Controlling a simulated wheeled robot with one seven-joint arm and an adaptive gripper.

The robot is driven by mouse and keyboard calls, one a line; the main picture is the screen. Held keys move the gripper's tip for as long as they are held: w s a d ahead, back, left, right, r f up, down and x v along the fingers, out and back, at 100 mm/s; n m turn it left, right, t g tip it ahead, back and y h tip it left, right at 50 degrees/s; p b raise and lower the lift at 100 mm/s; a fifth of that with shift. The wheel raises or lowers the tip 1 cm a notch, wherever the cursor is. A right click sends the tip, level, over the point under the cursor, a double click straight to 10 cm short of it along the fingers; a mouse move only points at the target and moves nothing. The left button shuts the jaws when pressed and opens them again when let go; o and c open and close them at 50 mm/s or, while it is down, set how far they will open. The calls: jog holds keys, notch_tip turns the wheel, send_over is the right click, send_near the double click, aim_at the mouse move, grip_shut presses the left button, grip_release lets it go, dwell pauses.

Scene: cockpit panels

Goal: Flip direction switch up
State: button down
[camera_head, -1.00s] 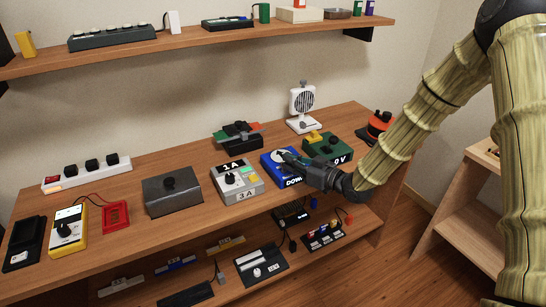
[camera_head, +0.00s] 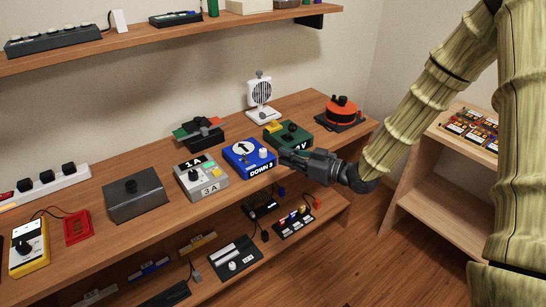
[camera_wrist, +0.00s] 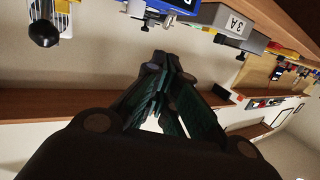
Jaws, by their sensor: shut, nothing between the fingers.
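The direction switch is probably the blue box (camera_head: 249,158) on the main shelf, with a white disc bearing an up-pointing arrow, a small white knob (camera_head: 262,153) and a front label reading "DOWN 3". My gripper (camera_head: 284,156) is shut and empty, just right of the blue box and in front of the green box (camera_head: 288,135), whose label it partly covers. I cannot tell whether the fingertips touch either box. In the wrist view the closed fingers (camera_wrist: 166,68) point toward the blue box (camera_wrist: 160,5), which is cut off by the top edge.
A grey box (camera_head: 201,180) labelled 1A and 3A stands left of the blue box. A white fan (camera_head: 261,98) and a red round device (camera_head: 341,110) stand behind and to the right. A lower shelf holds more panels. A wooden side unit (camera_head: 430,190) stands right.

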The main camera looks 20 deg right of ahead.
jog(key=shift+v, duration=1)
jog(key=shift+r, duration=0.2)
jog(key=s+a+f+m+g+h+p, duration=0.1)
jog(key=s+f+m+g+h, duration=0.1)
jog(key=s+f, duration=0.45)
jog(key=s+f+m+g+h+p, duration=0.1)
jog(key=s+f+m+h, duration=0.15)
jog(key=f, duration=0.75)
jog(key=s+a+f+m+g+h+p, duration=0.1)
jog(key=s+f+g+h, duration=0.15)
jog(key=s+f, duration=0.4)
jog(key=s+f+m+g+h, duration=0.1)
jog(key=s+f, duration=0.4)
jog(key=s, duration=0.6)
jog(key=s+d+f+m+g+h+p, duration=0.1)
jog(key=s+f+g, duration=0.4)
jog(key=s, duration=0.7)
jog(key=f+m+h, duration=0.1)
jog(key=h, duration=0.1)
jog(key=shift+s+d+h, duration=0.15)
jog(key=shift+s+h, duration=0.15)
jog(key=c, duration=2.2)
grip_release()
jog(key=shift+g, duration=0.25)
